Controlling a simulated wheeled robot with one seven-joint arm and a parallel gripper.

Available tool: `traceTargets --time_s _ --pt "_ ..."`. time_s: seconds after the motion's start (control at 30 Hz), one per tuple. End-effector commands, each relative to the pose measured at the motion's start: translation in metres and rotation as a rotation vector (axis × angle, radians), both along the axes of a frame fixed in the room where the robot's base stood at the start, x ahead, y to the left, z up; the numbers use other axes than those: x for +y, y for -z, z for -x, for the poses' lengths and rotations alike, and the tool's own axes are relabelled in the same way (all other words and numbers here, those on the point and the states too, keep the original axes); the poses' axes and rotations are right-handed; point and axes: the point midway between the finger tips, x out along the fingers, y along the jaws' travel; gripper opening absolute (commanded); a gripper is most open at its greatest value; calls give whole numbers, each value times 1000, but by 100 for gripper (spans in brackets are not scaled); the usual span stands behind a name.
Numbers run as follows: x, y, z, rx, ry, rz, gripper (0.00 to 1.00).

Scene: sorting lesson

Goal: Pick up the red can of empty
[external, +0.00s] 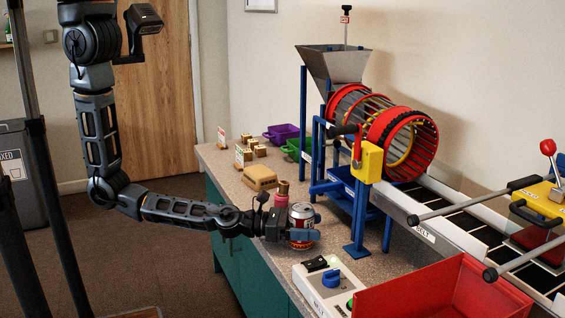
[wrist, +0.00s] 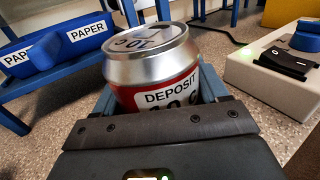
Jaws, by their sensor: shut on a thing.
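The red can (external: 301,228) has a silver top and a white label, and stands upright at the front edge of the counter in the external view. In the wrist view the red can (wrist: 152,68) shows a "DEPOSIT" label and a "10C" mark on its lid. My gripper (external: 303,231) reaches in from the left and is shut on the can, one finger on each side. The wrist view shows my gripper (wrist: 158,95) around the can's body.
A white control box (external: 328,287) with a blue knob stands right of the can, near a red bin (external: 440,290). A blue frame (external: 357,215) carries the sorting drum behind. A pinkish bottle (external: 281,195) and a tan block (external: 260,177) stand behind my gripper.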

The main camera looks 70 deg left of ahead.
Motion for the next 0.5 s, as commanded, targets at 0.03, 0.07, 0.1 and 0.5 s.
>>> traceTargets --time_s 0.03,0.07,0.1,0.5 --pt "0 0 0 0 0 0 58" --pt "0 0 0 0 0 0 55" --pt "0 0 0 0 0 0 51" --pt "0 -3 0 0 0 0 44"
